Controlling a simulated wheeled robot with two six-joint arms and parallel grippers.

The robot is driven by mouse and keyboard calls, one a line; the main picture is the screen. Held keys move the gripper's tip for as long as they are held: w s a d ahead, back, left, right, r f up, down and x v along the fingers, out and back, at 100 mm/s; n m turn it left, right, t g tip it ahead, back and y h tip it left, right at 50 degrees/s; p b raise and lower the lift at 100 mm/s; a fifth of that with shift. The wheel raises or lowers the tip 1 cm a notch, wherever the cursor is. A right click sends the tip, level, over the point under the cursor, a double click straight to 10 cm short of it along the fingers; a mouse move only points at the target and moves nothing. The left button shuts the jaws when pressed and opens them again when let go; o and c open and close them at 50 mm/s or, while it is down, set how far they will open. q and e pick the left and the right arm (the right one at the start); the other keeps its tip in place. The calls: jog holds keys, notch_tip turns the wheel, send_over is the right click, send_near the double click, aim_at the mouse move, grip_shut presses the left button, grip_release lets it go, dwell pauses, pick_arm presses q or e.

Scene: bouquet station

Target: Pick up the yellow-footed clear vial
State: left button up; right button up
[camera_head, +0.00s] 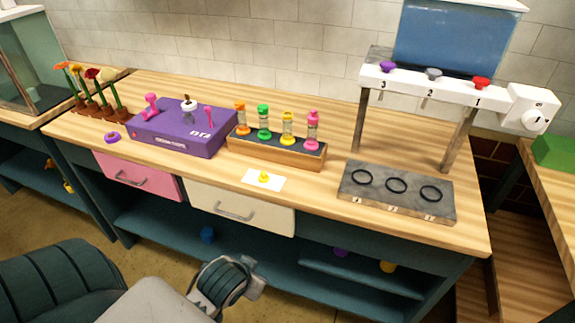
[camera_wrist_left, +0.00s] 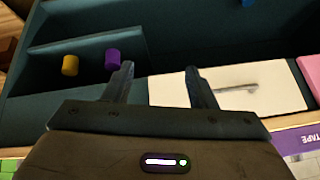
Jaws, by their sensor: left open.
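The yellow-footed clear vial (camera_head: 288,128) stands upright in the wooden rack (camera_head: 277,150), between a green-footed vial (camera_head: 264,122) and a pink vial (camera_head: 312,130). An orange-topped vial (camera_head: 240,119) stands at the rack's left end. My left gripper (camera_wrist_left: 157,70) is open and empty in the left wrist view, pointing at the cabinet front and lower shelf, away from the rack. Part of my arm shows low in the head view, well below and in front of the rack. The vial does not show in the wrist view. My right gripper is not in view.
A purple box (camera_head: 180,132) stands left of the rack. A white card (camera_head: 277,183) with a yellow piece (camera_head: 263,177) lies in front. A grey ringed base (camera_head: 395,205) and a dispenser stand (camera_head: 430,85) are at right. Potted flowers (camera_head: 95,90) stand far left.

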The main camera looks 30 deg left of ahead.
pick_arm(q)
jog(key=w+a+r+n+t+y, duration=0.1)
jog(key=w+a+r+t, duration=0.15)
jog(key=w, duration=0.35)
jog(key=w+a+r+n+t+y, duration=0.1)
jog(key=w+a+r+t, duration=0.15)
jog(key=w, duration=0.45)
jog(key=t, duration=0.6)
send_near(286, 128)
jog(key=p+x, duration=0.1)
jog(key=x, duration=0.2)
jog(key=p+x, duration=0.1)
jog(key=x, duration=0.2)
jog(key=shift+w+d+r, duration=0.1)
jog(key=shift+r, duration=0.15)
jog(key=p+x, duration=0.1)
jog(key=x, duration=0.1)
jog(key=p+x, duration=0.1)
jog(key=x, duration=0.2)
jog(key=shift+f+p, duration=0.25)
jog(key=shift+p, duration=0.05)
jog(key=shift+w+f, duration=0.1)
jog(key=shift+w, duration=0.1)
jog(key=shift+s, duration=0.1)
jog(key=shift+c, duration=0.5)
grip_shut()
